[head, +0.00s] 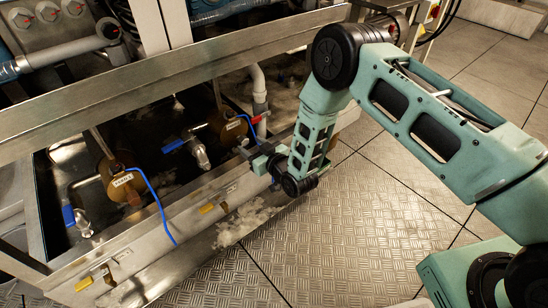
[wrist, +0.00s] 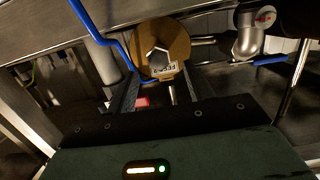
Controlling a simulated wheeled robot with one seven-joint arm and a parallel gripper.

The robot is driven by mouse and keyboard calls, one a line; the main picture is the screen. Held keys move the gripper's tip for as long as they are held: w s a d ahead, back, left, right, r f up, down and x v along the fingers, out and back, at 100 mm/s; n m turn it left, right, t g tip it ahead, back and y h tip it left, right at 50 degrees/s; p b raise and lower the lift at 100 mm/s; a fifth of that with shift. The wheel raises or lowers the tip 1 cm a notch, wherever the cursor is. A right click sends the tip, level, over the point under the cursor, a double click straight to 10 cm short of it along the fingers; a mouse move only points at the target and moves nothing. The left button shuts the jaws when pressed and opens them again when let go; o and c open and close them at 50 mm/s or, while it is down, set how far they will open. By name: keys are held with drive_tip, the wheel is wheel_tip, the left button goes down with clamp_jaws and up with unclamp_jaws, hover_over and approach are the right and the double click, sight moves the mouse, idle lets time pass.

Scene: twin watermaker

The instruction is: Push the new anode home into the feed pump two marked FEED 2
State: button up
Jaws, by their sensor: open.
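The feed pump two (wrist: 178,40) is a round brass body in the upper middle of the wrist view, with an upside-down label that seems to read FEED 2. A grey hexagonal piece (wrist: 158,57) sits in its face; I cannot tell whether this is the anode. In the head view the pump (head: 231,128) stands at the far end of the bay. My gripper (head: 246,152) is open just in front of it. In the wrist view my gripper (wrist: 158,88) has its fingers apart below the pump face. Contact is unclear.
A second brass pump (head: 121,184) stands nearer in the bay, left of my gripper. A steel beam (head: 170,80) crosses above. Pale debris (head: 245,221) lies on the front ledge.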

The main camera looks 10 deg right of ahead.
drive_tip(key=p+v, duration=0.3)
drive_tip(key=v, duration=0.9)
drive_tip(key=shift+s+d, duration=0.15)
drive_tip(key=shift+s, duration=0.05)
drive_tip(key=s+a+r+g+h, duration=0.1)
drive_tip(key=a+r+g, duration=0.2)
drive_tip(key=r, duration=0.4)
drive_tip(key=s+a+r+g+h, duration=0.1)
drive_tip(key=s+a+r+g, duration=0.1)
drive_tip(key=a+r+g, duration=0.3)
drive_tip(key=s+d+r+n+g+h, duration=0.1)
drive_tip(key=s+d+r+g+h, duration=0.1)
drive_tip(key=s+d+r, duration=0.35)
drive_tip(key=s+d+r+g+h+p, duration=0.1)
drive_tip(key=s+d+r+g+h, duration=0.1)
drive_tip(key=s+r, duration=0.65)
drive_tip(key=s+d+r+n+g+h, duration=0.1)
drive_tip(key=s+d+r+g, duration=0.2)
drive_tip(key=s, duration=0.8)
wheel_tip(320, 180, up, 31)
drive_tip(key=d+t+p, duration=0.1)
drive_tip(key=p, duration=3)
drive_tip(key=shift+p, duration=0.35)
